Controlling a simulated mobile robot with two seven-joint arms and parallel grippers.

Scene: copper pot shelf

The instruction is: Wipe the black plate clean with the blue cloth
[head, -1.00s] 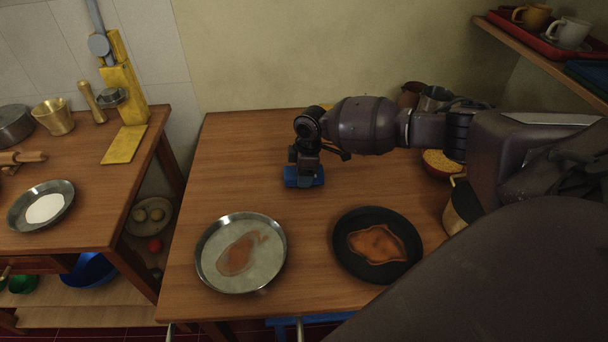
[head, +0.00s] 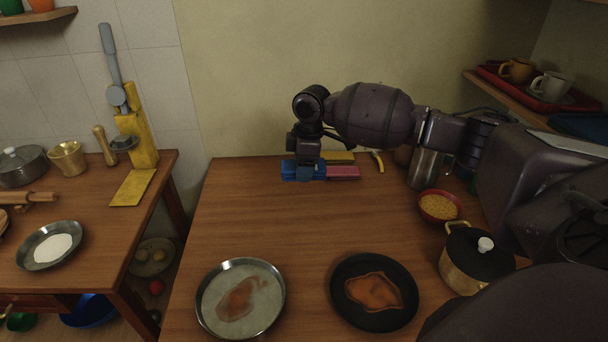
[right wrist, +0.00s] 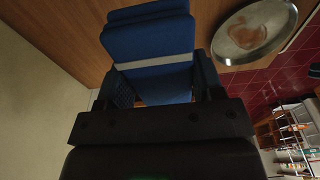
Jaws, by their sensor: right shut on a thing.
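The black plate (head: 345,312) lies at the front of the wooden table, with an orange-brown stain (head: 374,291) on it. My right gripper (head: 305,172) is at the back of the table, well away from the plate. It is shut on the blue cloth (head: 290,171), a folded block that also fills the middle of the right wrist view (right wrist: 150,42). Whether the cloth touches the table I cannot tell. My left gripper is not in view.
A grey metal plate (head: 213,314) with a brown stain lies left of the black plate. Pink (head: 343,173) and yellow (head: 340,157) cloths lie at the back. A red bowl (head: 439,207) and a lidded pot (head: 470,275) stand at right. The table's middle is clear.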

